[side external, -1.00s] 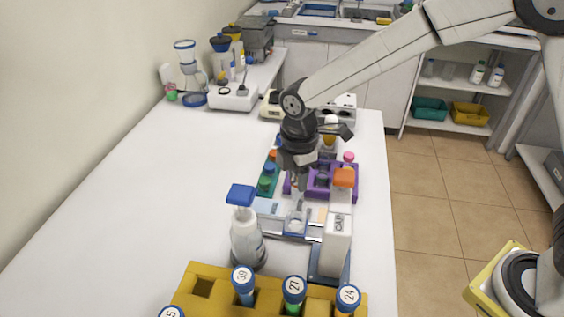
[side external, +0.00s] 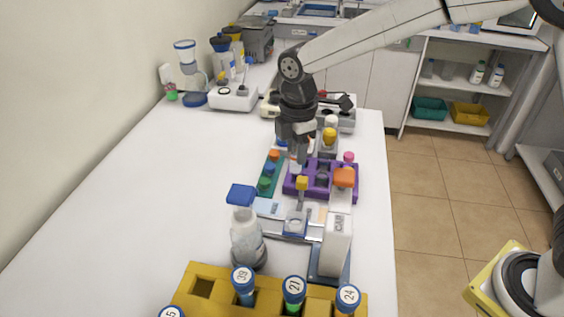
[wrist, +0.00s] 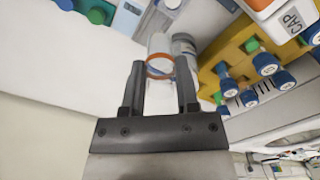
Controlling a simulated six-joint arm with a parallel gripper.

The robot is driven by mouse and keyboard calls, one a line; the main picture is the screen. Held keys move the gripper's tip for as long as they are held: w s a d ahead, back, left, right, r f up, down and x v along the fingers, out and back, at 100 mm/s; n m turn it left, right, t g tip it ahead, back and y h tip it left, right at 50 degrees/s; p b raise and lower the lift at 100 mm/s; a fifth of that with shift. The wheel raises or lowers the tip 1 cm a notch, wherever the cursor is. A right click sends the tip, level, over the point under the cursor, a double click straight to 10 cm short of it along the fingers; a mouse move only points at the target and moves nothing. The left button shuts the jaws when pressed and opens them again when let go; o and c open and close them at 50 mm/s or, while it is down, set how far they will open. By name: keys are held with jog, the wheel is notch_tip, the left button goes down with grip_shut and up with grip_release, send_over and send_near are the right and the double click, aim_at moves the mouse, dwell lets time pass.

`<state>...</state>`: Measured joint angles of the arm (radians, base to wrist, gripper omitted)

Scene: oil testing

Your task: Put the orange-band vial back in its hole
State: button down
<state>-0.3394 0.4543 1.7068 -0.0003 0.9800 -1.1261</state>
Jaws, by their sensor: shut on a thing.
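My gripper (wrist: 160,80) is shut on the orange-band vial (wrist: 160,45), a pale tube whose orange ring sits between the fingertips in the wrist view. In the side view my gripper (side external: 297,163) points down above the bench, near the green and purple racks; the vial is too small there to make out clearly. A yellow rack (side external: 188,300) stands at the front, with a bare square hole at its back left corner. Blue-capped vials with numbered tops, such as 39 (side external: 243,277), 27 (side external: 294,289) and 24 (side external: 348,296), stand in it.
A green rack (side external: 265,188) and purple rack (side external: 346,192) lie farther back. The bench's left side is clear.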

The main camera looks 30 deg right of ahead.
jog(key=w+d, duration=0.8)
jog(key=w, duration=0.2)
notch_tip(320, 180, down, 9)
jog(key=shift+s+f, duration=0.1)
jog(key=shift+f, duration=0.25)
jog(key=shift+f, duration=1.6)
jog(key=shift+f, duration=1.75)
dwell(1.6)
dwell(0.5)
jog(key=shift+c, duration=1.4)
grip_release()
